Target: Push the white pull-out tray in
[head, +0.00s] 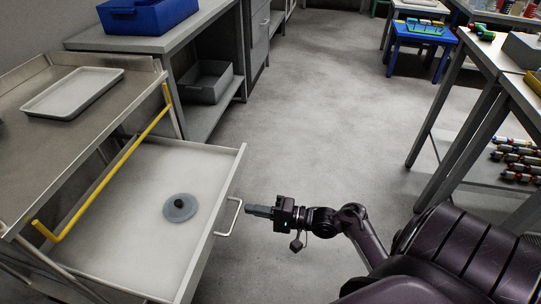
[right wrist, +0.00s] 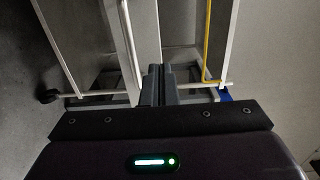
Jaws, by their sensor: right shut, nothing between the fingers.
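The white pull-out tray (head: 140,220) is drawn out from under a metal bench at the left in the head view. A grey round disc with a dark knob (head: 179,208) lies in it. A white bar handle (head: 234,219) sits on the tray's outer front wall. My right gripper (head: 250,211) is shut and empty, its fingertips close to the handle and pointing left at the tray front. In the right wrist view its fingers (right wrist: 160,86) are together in front of the tray's side; I cannot tell if they touch. My left gripper is not in view.
A yellow rail (head: 112,168) runs along the bench edge above the tray. A shallow metal tray (head: 72,93) lies on the bench. A blue bin (head: 146,14) stands on the counter behind. Grey floor (head: 310,110) is open at the middle; tables stand at the right.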

